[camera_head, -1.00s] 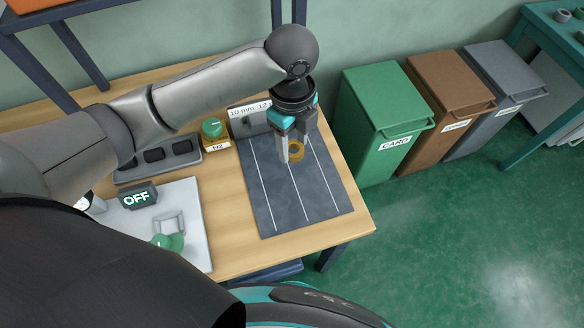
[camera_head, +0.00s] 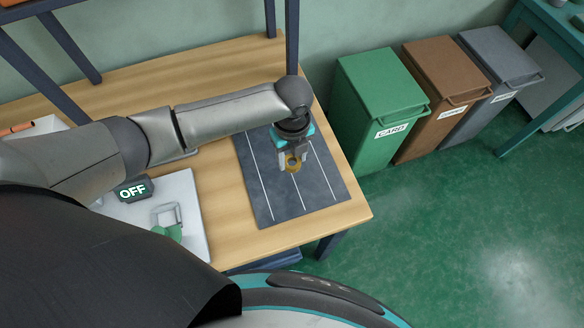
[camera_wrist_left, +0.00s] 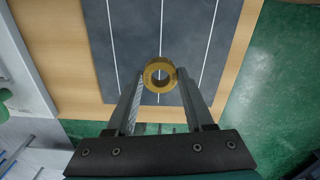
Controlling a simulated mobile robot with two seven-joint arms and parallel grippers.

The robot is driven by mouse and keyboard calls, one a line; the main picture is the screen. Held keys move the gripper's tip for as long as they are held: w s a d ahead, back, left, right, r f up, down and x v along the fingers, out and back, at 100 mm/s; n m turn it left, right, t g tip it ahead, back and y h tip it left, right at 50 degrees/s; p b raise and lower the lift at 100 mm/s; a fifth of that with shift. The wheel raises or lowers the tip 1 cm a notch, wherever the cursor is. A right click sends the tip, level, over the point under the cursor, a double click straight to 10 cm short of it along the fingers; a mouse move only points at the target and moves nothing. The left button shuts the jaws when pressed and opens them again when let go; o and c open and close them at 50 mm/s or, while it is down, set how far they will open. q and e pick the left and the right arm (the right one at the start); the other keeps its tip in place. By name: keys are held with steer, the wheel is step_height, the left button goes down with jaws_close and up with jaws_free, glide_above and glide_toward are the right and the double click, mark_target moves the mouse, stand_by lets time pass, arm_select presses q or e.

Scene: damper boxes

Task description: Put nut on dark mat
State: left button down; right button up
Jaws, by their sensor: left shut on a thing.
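The nut (camera_head: 292,164) is a brass-coloured ring. My left gripper (camera_head: 291,160) is shut on it, and the nut sits between the fingertips over the dark mat (camera_head: 310,198). The wrist view shows the nut (camera_wrist_left: 159,75) held between both fingers of the left gripper (camera_wrist_left: 160,78), with its hole facing the camera. The mat (camera_wrist_left: 190,30) is dark grey with thin white lines and lies on the wooden table. I cannot tell whether the nut touches the mat. My right gripper is not in view.
A white board with an OFF display (camera_head: 133,190) lies left of the mat. Green (camera_head: 375,105), brown and grey bins stand on the floor to the right. The table's wooden edge (camera_head: 362,215) is close to the mat. The mat's front part is clear.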

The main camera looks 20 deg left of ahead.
mark_target(292, 175)
arm_select(q)
steer(key=shift+f+b, duration=0.55)
steer(key=shift+f, duration=2.25)
steer(key=shift+f, duration=0.1)
steer(key=shift+c, duration=1.4)
jaws_free()
steer(key=shift+r, duration=0.3)
step_height(292, 175, up, 12)
steer(key=p, duration=0.2)
steer(key=shift+f, duration=0.15)
